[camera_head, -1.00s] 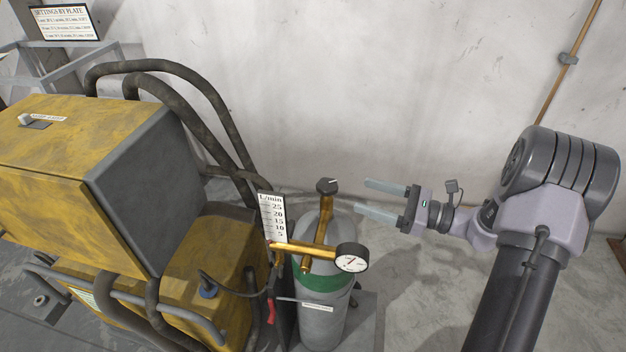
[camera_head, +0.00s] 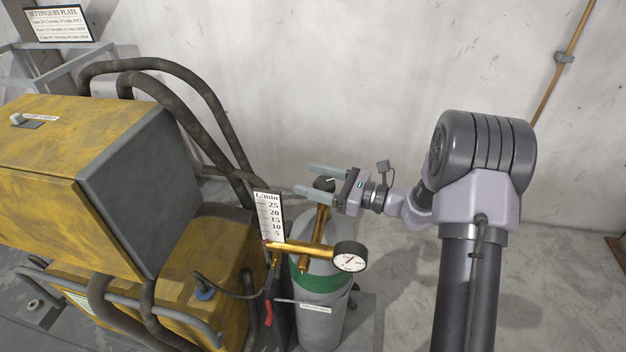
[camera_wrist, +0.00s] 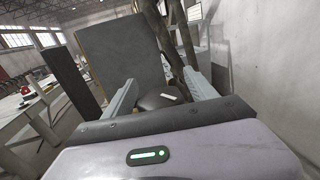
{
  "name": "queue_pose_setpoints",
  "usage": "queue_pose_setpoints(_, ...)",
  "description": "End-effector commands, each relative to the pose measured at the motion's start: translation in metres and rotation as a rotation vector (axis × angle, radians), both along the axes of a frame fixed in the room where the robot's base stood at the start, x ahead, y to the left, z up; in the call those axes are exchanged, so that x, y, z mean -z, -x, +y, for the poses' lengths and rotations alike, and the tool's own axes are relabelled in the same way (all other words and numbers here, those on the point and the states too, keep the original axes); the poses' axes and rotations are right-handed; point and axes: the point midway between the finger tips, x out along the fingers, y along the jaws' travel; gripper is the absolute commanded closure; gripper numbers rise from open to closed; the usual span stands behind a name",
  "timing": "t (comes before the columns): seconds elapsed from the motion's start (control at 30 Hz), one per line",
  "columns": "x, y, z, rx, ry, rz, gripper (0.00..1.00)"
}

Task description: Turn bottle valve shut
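The gas bottle (camera_head: 322,322) is grey with a green band and stands upright beside the yellow machine. Its valve knob (camera_head: 325,184) is dark with a white mark and sits on top of a brass stem. My gripper (camera_head: 311,180) is at the knob from the right, with its two fingers apart, one on each side of it. In the wrist view the knob (camera_wrist: 158,100) lies between the open fingers, with a gap visible beside it. Whether either finger touches the knob I cannot tell.
A brass regulator with a round gauge (camera_head: 349,257) and an L/min flow scale (camera_head: 269,215) sits just below the knob. The yellow machine (camera_head: 60,180) and dark hoses (camera_head: 165,75) stand to the left. A white wall (camera_head: 330,80) is behind; floor to the right is clear.

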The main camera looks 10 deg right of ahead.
Motion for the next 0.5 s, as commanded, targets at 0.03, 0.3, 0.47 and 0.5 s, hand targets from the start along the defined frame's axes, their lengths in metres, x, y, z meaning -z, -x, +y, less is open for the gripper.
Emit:
queue_pose_setpoints(0.03,0.0,0.0001,-0.0001,0.0,0.0,0.0,0.46)
queue_pose_setpoints(0.3,0.0,0.0001,-0.0002,0.0,0.0,0.0,0.94)
queue_pose_setpoints(0.47,-0.0002,-0.0001,-0.0003,0.014,0.0,0.0,0.94)
queue_pose_setpoints(0.5,-0.0004,-0.0004,-0.0005,0.025,-0.001,-0.001,0.94)
